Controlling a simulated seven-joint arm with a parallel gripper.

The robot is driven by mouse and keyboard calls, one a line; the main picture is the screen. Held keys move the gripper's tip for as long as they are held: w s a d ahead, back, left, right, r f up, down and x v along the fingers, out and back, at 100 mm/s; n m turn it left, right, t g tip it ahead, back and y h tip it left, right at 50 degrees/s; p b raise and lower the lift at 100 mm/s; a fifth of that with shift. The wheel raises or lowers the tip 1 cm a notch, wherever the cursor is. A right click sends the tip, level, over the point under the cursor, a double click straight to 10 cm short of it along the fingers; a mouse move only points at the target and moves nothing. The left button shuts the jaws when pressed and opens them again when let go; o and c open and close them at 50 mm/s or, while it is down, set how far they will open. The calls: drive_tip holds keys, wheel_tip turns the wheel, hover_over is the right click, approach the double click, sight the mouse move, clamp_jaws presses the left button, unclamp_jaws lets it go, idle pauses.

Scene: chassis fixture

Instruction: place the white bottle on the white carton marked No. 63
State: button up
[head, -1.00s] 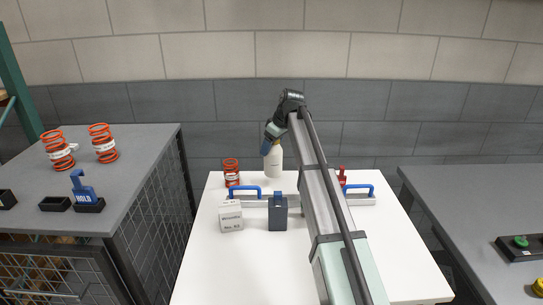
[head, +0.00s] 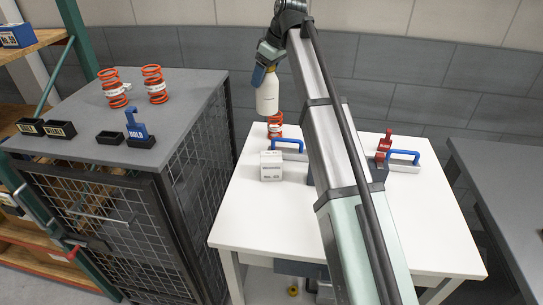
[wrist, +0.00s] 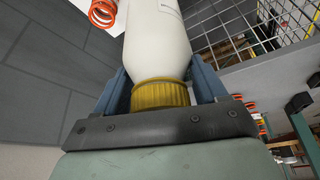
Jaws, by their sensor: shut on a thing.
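The white bottle (head: 267,95) hangs upright below my gripper (head: 262,74) in the head view, above the back left of the white table. In the wrist view the bottle (wrist: 158,45) and its yellow cap (wrist: 160,94) sit between the two blue fingers of my gripper (wrist: 160,88), which is shut on it near the cap. The white carton marked No. 63 (head: 271,166) stands on the table's left part, below and in front of the bottle. A gap shows between bottle and carton.
An orange spring (head: 275,126) stands behind the carton. Blue-handled fixtures (head: 290,143) and a red part (head: 385,141) are on the white table (head: 250,215). My arm hides the table's middle. A grey cabinet (head: 190,100) with springs and a blue HOLD tag (head: 134,124) is at left.

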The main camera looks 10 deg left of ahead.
drive_tip(key=s+d+f+m+t+h, duration=0.1)
drive_tip(key=s+d+m, duration=0.25)
drive_tip(key=s, duration=0.55)
wheel_tip(320, 180, down, 10)
drive_tip(key=shift+a+r+m, duration=0.2)
drive_tip(key=shift+a+m, duration=0.15)
drive_tip(key=shift+m, duration=0.1)
drive_tip(key=shift+w+f, duration=0.1)
drive_tip(key=shift+f, duration=0.05)
drive_tip(key=o, duration=1.6)
drive_tip(key=shift+c, duration=0.2)
drive_tip(key=v, duration=1.2)
drive_tip(key=shift+s, duration=0.2)
